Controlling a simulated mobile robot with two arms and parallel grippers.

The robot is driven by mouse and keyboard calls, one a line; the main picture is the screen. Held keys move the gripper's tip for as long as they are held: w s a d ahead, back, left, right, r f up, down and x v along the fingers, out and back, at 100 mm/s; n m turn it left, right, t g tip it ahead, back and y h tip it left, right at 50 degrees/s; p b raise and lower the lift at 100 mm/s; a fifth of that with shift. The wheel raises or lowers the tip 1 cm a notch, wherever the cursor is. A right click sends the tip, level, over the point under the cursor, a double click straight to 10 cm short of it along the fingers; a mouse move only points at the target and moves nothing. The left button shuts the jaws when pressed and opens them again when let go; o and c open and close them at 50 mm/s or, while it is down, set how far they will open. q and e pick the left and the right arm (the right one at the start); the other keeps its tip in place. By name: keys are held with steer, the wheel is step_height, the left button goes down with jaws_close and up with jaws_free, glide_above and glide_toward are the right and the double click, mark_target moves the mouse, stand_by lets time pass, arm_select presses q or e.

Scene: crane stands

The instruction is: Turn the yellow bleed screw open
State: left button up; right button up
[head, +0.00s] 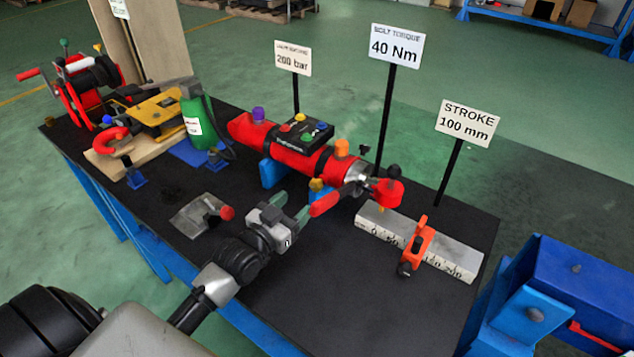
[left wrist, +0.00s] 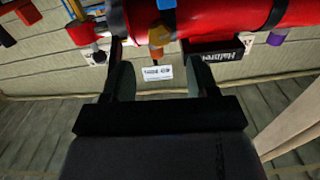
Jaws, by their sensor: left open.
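The yellow bleed screw (head: 317,185) is a small yellow knob low on the near side of the red cylinder (head: 290,150), just above a blue support. My left gripper (head: 292,207) is open and empty, its fingers pointing at the cylinder a little short of the screw. In the left wrist view a yellow-orange knob (left wrist: 157,40) shows between and beyond the open fingertips (left wrist: 158,62), against the red cylinder (left wrist: 215,15); I cannot tell whether they touch it. My right gripper is not in view.
A red-tipped lever (head: 324,203) lies close to the left fingers. An orange knob (head: 341,147) and a purple knob (head: 258,113) stand on the cylinder. A grey measuring bar (head: 455,258) with an orange slider lies to the right. The near part of the black tabletop (head: 320,290) is clear.

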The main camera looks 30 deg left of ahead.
mark_target(314, 186)
arm_select(q)
steer(key=w, duration=0.5)
steer(key=w+d, duration=0.1)
steer(key=w, duration=0.2)
steer(key=shift+w+d+p, duration=0.1)
steer(key=shift+w+p, duration=0.15)
steer(key=shift+p, duration=0.05)
